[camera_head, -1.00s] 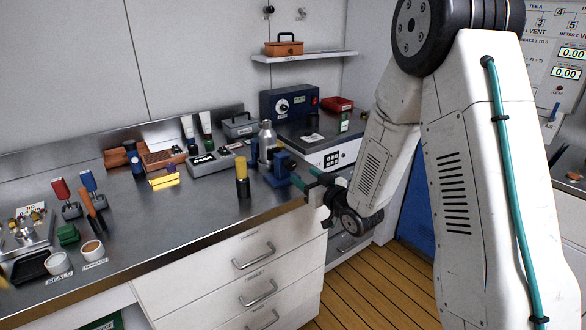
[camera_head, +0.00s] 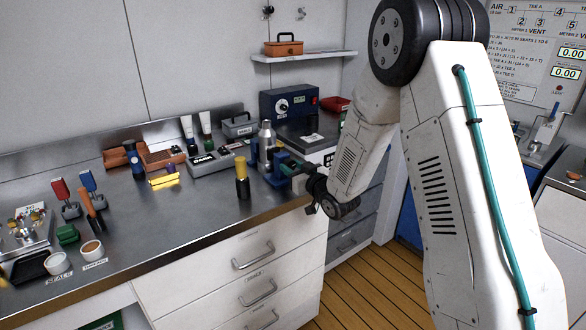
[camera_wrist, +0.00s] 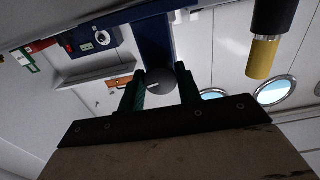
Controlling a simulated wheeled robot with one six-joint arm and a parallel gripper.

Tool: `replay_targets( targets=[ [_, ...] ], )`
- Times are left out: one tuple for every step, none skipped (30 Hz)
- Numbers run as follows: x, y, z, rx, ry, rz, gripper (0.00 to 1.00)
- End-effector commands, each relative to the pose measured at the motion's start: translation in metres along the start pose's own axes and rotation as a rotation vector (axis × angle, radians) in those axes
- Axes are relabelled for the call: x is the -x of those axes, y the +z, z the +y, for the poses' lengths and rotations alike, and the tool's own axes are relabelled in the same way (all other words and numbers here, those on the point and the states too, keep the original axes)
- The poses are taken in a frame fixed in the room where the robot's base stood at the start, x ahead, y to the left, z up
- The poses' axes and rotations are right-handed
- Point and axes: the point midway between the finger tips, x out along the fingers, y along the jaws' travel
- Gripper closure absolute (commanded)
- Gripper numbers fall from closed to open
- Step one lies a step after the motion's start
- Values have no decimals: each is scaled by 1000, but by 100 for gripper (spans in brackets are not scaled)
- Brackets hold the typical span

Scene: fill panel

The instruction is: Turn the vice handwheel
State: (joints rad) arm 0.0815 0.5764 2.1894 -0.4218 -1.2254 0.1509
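The blue vice (camera_head: 277,172) stands at the right front edge of the steel bench, beside a black-and-yellow bottle. In the wrist view its blue body (camera_wrist: 155,40) runs up behind a grey round disc (camera_wrist: 161,87), which looks like the handwheel seen end-on. My gripper (camera_head: 287,169) is at the front of the vice. In the wrist view the two green fingers of my gripper (camera_wrist: 160,84) stand apart, one on each side of the disc. Whether they touch its rim is hard to see. In the head view the handwheel is hidden by my gripper.
The black-and-yellow bottle (camera_head: 242,178) stands close left of the vice, and a silver bottle (camera_head: 266,135) behind it. A blue instrument box (camera_head: 289,102) is at the back. White drawers (camera_head: 255,262) with handles lie below the bench edge. The wooden floor in front is open.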

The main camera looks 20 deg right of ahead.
Motion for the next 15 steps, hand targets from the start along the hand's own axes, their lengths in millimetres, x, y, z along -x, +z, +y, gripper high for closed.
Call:
replay_targets(
  targets=[
    [0,0,0,0,0,0,89],
    [0,0,0,0,0,0,89],
    [0,0,0,-5,0,0,89],
    [0,0,0,-14,0,0,89],
    [0,0,0,-28,0,0,89],
    [0,0,0,-56,0,0,89],
    [0,0,0,-82,-1,0,89],
    [0,0,0,-112,-1,0,89],
    [0,0,-1,-155,-1,0,89],
    [0,0,-1,-186,-1,0,89],
    [0,0,-1,-216,-1,0,89],
    [0,0,-1,-253,-1,0,89],
    [0,0,-1,-277,-1,0,89],
    [0,0,-1,-298,-1,0,89],
    [0,0,-1,-320,0,0,89]
  ],
)
